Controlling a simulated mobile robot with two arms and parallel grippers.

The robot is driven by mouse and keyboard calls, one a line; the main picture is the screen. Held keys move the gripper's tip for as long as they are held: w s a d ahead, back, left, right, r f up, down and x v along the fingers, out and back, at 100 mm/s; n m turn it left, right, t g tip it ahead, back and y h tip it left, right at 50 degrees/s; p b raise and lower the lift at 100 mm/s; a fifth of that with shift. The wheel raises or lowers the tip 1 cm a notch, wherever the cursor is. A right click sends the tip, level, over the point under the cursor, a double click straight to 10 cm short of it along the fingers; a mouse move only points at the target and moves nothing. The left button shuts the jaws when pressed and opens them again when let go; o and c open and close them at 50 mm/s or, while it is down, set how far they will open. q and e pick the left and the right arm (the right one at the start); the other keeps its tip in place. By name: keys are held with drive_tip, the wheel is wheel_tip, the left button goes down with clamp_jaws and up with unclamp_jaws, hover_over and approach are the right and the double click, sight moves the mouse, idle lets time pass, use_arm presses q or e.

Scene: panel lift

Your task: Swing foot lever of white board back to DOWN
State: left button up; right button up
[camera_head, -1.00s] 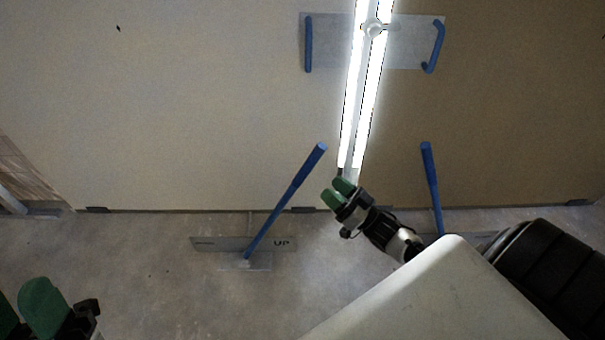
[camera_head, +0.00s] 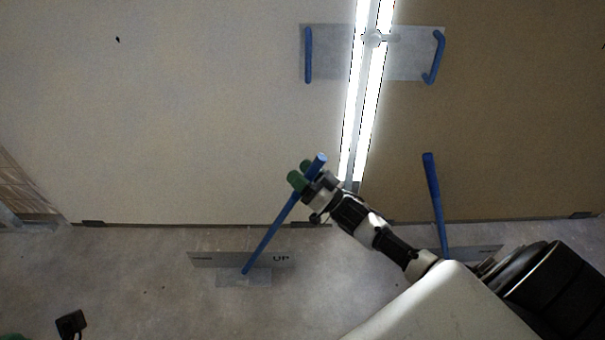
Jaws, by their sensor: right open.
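The white board (camera_head: 180,120) fills the left of the head view. Its blue foot lever (camera_head: 268,243) rises from a grey plate (camera_head: 225,260) on the floor and leans to the right, toward the side marked UP. My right gripper (camera_head: 301,174) is open at the lever's upper end. Its green fingertips lie at the left of the lever's top, and the lever passes by the jaws; whether they touch it I cannot tell. Of my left gripper (camera_head: 71,324), only a dark part and a sliver of green show at the bottom left edge.
A brown board (camera_head: 500,110) stands at the right with its own blue lever (camera_head: 433,195), nearly upright. A bright light strip (camera_head: 368,100) runs between the boards. Two blue handles (camera_head: 308,55) sit on a clear plate above. Bare concrete floor (camera_head: 130,275) lies in front.

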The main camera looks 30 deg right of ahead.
drive_tip(key=shift+c, duration=0.5)
clamp_jaws()
